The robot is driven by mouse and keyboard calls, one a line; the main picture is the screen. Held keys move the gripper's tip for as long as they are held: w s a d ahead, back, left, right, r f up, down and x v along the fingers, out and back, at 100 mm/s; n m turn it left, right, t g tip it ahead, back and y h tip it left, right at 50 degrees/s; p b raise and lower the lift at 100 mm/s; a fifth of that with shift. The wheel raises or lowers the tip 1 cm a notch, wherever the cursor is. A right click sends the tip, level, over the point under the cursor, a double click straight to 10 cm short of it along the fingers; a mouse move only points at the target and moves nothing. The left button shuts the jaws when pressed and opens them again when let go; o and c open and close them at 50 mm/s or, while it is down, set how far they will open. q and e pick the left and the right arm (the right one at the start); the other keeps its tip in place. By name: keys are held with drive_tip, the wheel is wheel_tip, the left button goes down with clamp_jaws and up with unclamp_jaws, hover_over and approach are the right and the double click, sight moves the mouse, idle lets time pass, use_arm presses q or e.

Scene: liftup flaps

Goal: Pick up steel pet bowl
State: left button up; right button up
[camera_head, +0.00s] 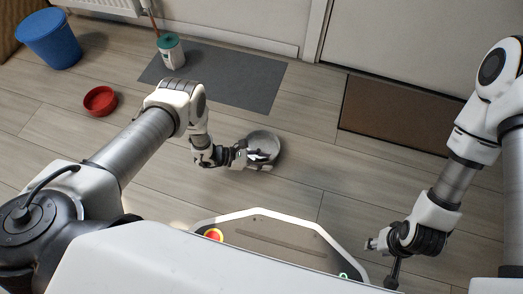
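The steel pet bowl (264,143) is a round grey metal bowl on the wooden floor, near the middle of the head view. My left gripper (258,158) is at the bowl's near left side, with its fingers overlapping the bowl's near rim in the picture. The fingers cover part of the bowl, and I cannot tell whether they touch or grip it. My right gripper (370,244) is low at the right, far from the bowl, and too small to read.
A red bowl (100,101), a blue bin (50,38) and a white container with a green lid (171,51) stand at the left. A grey mat (225,80) lies behind the steel bowl. A brown doormat (390,115) lies by the door. Floor right of the bowl is clear.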

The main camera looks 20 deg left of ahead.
use_arm(q)
clamp_jaws()
